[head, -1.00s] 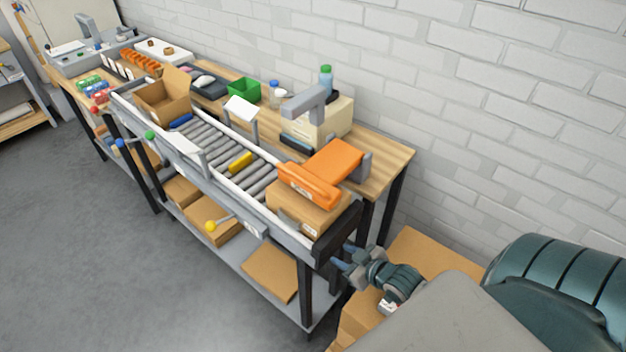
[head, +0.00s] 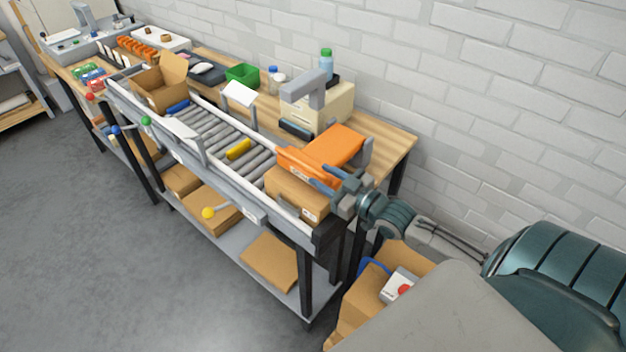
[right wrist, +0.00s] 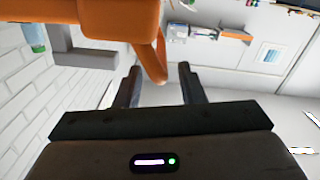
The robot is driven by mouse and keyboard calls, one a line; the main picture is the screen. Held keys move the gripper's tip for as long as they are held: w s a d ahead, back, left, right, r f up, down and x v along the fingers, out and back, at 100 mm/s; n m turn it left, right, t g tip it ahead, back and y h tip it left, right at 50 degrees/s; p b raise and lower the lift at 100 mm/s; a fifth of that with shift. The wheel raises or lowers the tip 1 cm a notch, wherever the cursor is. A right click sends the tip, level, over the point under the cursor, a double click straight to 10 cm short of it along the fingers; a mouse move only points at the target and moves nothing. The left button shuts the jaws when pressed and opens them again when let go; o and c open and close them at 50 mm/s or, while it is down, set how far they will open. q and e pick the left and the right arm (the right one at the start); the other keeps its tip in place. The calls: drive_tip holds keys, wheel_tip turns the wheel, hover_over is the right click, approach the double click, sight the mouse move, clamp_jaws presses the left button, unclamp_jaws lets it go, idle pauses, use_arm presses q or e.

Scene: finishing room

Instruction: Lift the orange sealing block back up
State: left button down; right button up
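The orange sealing block (head: 338,145) sits low over the right end of the roller conveyor, its front bar lying just over a closed cardboard box (head: 292,192). My right gripper (head: 322,178) is at the right end of that bar, its two fingers apart. In the right wrist view the orange block (right wrist: 115,18) fills the top, and its thin orange edge reaches down between the open fingertips (right wrist: 158,75). I cannot tell whether a finger touches it. My left gripper is not in view.
A grey post arm (head: 308,88) stands on a beige housing behind the block. An open cardboard box (head: 160,92) sits at the conveyor's far left end. A yellow piece (head: 238,149) lies on the rollers. A cardboard carton (head: 375,290) stands below my right arm.

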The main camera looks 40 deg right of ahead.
drive_tip(key=b+x, duration=0.2)
drive_tip(key=shift+w+a+f, duration=0.1)
drive_tip(key=shift+w+a, duration=0.05)
drive_tip(key=shift+w, duration=0.25)
drive_tip(key=shift+w+a+b, duration=0.15)
drive_tip(key=shift+w+b, duration=0.25)
drive_tip(key=shift+w, duration=0.15)
clamp_jaws()
